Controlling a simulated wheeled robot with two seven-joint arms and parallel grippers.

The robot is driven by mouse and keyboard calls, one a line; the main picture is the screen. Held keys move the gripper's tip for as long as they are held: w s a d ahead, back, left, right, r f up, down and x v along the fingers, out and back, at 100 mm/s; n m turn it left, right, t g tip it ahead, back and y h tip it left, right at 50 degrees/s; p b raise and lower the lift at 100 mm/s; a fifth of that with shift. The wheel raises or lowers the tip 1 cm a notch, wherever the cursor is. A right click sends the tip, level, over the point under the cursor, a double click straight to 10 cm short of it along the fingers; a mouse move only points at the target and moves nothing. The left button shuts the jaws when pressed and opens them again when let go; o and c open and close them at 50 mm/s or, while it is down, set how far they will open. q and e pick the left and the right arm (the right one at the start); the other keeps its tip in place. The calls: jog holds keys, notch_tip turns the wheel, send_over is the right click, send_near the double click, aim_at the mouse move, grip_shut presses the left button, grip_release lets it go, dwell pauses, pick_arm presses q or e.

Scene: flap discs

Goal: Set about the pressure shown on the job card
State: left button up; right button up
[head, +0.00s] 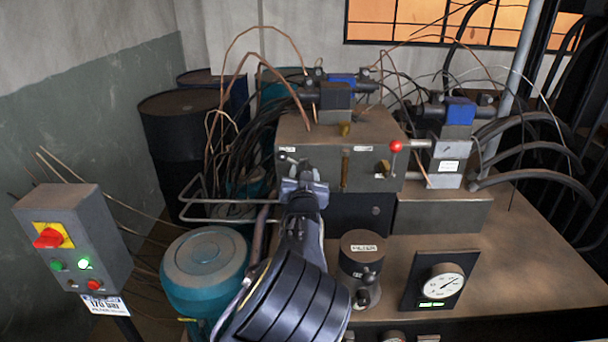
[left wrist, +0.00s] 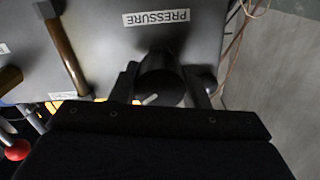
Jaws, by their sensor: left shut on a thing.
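My left gripper (head: 300,172) reaches up to the front of the grey hydraulic block (head: 361,165). In the left wrist view its two fingers (left wrist: 162,88) are shut on a round black knob (left wrist: 160,78) with a pale pointer mark, beside the label PRESSURE (left wrist: 156,18). In the head view the gripper mostly hides this knob. The job card (head: 104,305) hangs under the switch box at the left and appears to read 170 bar. The round white gauge (head: 440,284) stands at the lower right; its reading is too small to tell. My right gripper is not in view.
A red-ball lever (head: 396,147) sticks out right of the gripper. A brown bar handle (left wrist: 66,60) is beside the knob. The filter (head: 363,262) stands below the block. The switch box (head: 75,238) has a lit green lamp. The bench top (head: 535,250) at right is clear.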

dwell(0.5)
pick_arm(q)
jog(key=o, duration=1)
jog(key=shift+c, duration=0.2)
jog(key=shift+s, duration=0.1)
jog(key=shift+s, duration=0.35)
jog(key=s+b, duration=0.1)
jog(key=s, duration=0.6)
